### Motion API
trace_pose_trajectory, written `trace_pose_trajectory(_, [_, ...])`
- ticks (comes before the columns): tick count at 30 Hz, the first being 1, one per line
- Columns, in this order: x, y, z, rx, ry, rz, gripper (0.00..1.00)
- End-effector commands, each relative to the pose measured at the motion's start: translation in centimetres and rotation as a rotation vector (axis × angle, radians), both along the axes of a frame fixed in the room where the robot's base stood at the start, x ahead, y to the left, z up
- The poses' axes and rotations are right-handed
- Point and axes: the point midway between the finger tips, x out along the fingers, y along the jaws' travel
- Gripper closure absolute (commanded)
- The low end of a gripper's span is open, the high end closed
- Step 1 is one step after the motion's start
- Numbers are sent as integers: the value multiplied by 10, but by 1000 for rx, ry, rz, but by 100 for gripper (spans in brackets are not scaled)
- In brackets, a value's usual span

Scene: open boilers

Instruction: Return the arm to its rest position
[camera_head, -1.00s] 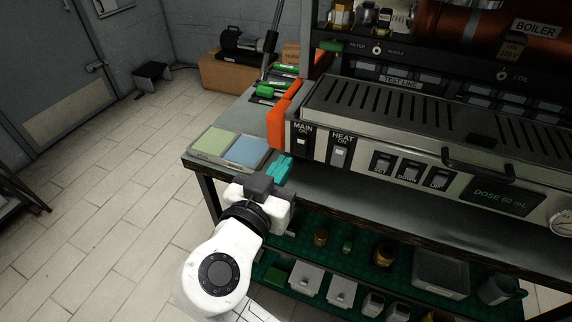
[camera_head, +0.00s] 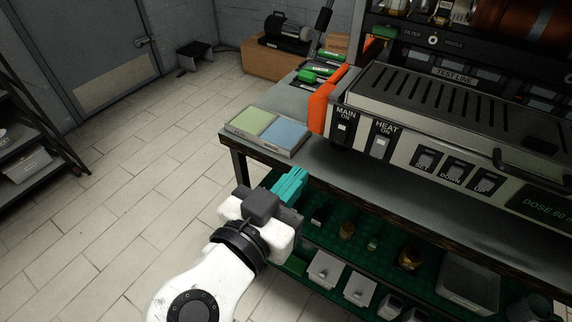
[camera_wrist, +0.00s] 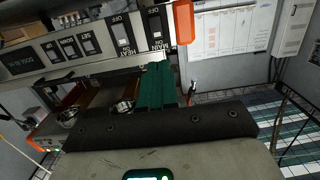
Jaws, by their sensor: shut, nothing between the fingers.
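My gripper (camera_head: 290,184), with teal fingers, is at the end of my white arm in the lower middle of the head view. It is shut and empty. It is in front of the bench's near left corner, apart from the green and blue tray. In the wrist view the teal fingers (camera_wrist: 157,84) show side by side, with the machine's MAIN and HEAT switches (camera_wrist: 119,33) beyond them.
The bench (camera_head: 330,158) carries the boiler machine (camera_head: 440,125) and a tray with green and blue pads (camera_head: 262,143). A lower green shelf (camera_head: 385,262) holds small containers. Open tiled floor (camera_head: 130,180) lies to the left, with a dark rack (camera_head: 40,125) at the far left.

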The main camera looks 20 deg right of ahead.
Motion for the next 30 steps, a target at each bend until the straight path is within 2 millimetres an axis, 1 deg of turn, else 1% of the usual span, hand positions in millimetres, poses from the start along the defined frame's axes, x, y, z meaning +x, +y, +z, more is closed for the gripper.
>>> trace_pose_trajectory(5, [0, -1, -1, 0, 1, 0, 100])
trace_pose_trajectory(8, [1, -10, -10, 7, 42, -1, 100])
trace_pose_trajectory(11, [3, -35, -38, 27, 169, 6, 100])
trace_pose_trajectory(14, [-1, -74, -85, 72, 374, 30, 100])
trace_pose_trajectory(15, [-6, -90, -107, 98, 466, 48, 100])
trace_pose_trajectory(16, [-11, -101, -122, 119, 534, 64, 100])
trace_pose_trajectory(17, [-17, -112, -137, 140, 598, 82, 100])
trace_pose_trajectory(18, [-25, -123, -157, 173, 679, 109, 100])
trace_pose_trajectory(20, [-41, -139, -184, 223, 794, 154, 100])
trace_pose_trajectory(21, [-53, -148, -202, 259, 865, 189, 100])
trace_pose_trajectory(23, [-73, -158, -227, 318, 965, 251, 100])
trace_pose_trajectory(24, [-88, -162, -242, 360, 1026, 298, 100])
trace_pose_trajectory(26, [-111, -166, -263, 424, 1107, 374, 100])
trace_pose_trajectory(27, [-126, -167, -275, 465, 1150, 427, 100])
trace_pose_trajectory(30, [-158, -161, -296, 554, 1225, 556, 100])
